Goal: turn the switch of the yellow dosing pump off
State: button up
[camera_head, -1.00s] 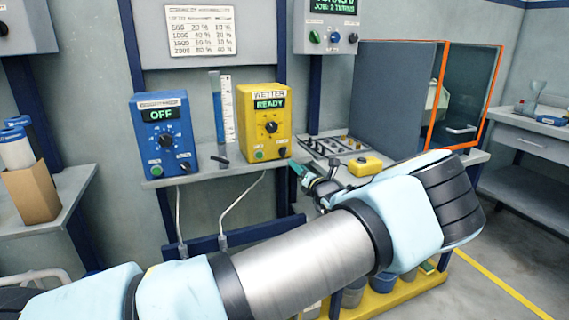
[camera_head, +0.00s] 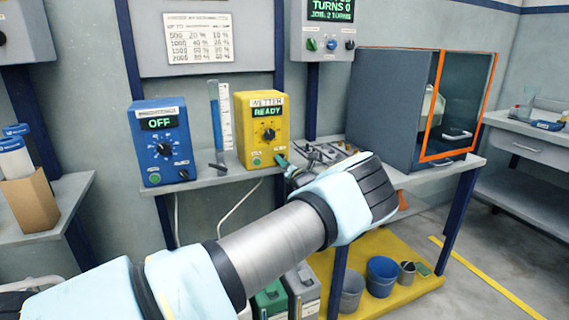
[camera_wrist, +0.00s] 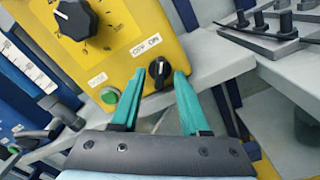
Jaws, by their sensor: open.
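The yellow dosing pump (camera_head: 260,131) stands on the shelf, labelled WETTER, and its display reads READY. In the wrist view the pump's face (camera_wrist: 125,45) shows a large black dial (camera_wrist: 74,18), a green button (camera_wrist: 109,95) and a small black switch (camera_wrist: 159,69) marked OFF and ON. The switch's white line points up, toward the ON side. My gripper (camera_wrist: 155,85) is open, its two teal fingers pointing at the lower part of the pump. The switch lies between the fingertips, nearer the right one; I cannot tell whether they touch it. My gripper also shows in the head view (camera_head: 283,163).
A blue pump (camera_head: 162,141) reading OFF stands to the left, with a measuring cylinder (camera_head: 217,117) between the pumps. A rack of dark fittings (camera_head: 325,152) lies right of the yellow pump. An orange-framed cabinet (camera_head: 400,108) stands further right. Buckets (camera_head: 383,275) sit below.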

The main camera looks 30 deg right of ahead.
grip_shut()
dwell(0.8)
jog(key=shift+d+f+n+b, duration=0.1)
jog(key=shift+n+b, duration=2.25)
jog(key=shift+n, duration=1.15)
jog(key=shift+f+n+b, duration=0.1)
jog(key=shift+n+b, duration=2.2)
jog(key=shift+n, duration=1.2)
jog(key=shift+r, duration=0.1)
